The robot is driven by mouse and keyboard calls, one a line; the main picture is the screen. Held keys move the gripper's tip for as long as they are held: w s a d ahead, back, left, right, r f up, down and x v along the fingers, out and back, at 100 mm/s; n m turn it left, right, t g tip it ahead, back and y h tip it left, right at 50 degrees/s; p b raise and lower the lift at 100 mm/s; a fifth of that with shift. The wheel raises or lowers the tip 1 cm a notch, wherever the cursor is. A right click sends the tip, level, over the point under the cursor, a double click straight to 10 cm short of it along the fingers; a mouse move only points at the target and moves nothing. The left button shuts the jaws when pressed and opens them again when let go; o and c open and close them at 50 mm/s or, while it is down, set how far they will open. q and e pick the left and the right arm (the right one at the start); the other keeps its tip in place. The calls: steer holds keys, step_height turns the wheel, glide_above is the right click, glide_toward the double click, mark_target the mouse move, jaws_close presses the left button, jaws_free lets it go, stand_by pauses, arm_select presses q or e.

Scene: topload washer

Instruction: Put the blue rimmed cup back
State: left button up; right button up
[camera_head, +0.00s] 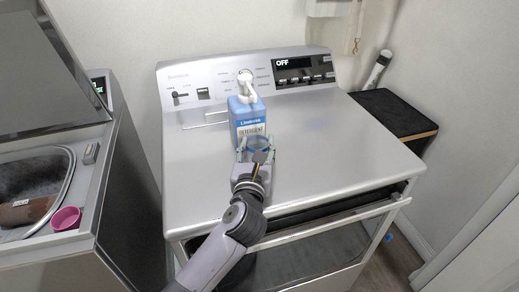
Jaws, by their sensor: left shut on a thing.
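My left gripper (257,157) is over the middle of the dryer top (330,150), just in front of the detergent bottle. It is shut on the blue rimmed cup (258,142); the cup's blue rim shows between the fingers, and the rest is largely hidden by the gripper. The blue detergent bottle (246,112) with a white pump stands upright near the control panel, directly behind the cup. I cannot tell whether the cup touches the bottle or the dryer top. My right gripper is not in view.
The dryer's front door (330,215) appears ajar. A black-topped stand (395,112) is at the right. The dryer top's right side is clear.

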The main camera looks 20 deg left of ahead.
arm_select(q)
steer(key=shift+s+a, duration=0.1)
steer(key=shift+a, duration=0.1)
steer(key=shift+f, duration=0.15)
steer(key=o, duration=0.8)
steer(key=shift+o, duration=1.3)
steer(key=shift+d, duration=0.1)
steer(key=shift+o, duration=0.5)
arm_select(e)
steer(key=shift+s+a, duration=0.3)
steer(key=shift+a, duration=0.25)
arm_select(q)
steer(key=shift+r, duration=0.25)
steer(key=shift+s+f, duration=0.15)
steer(key=shift+s, duration=0.2)
steer(key=s, duration=0.3)
steer(key=s+d+b, duration=0.1)
steer(key=s, duration=0.3)
steer(key=s+d, duration=0.1)
steer(key=s, duration=0.3)
steer(key=shift+d, duration=0.15)
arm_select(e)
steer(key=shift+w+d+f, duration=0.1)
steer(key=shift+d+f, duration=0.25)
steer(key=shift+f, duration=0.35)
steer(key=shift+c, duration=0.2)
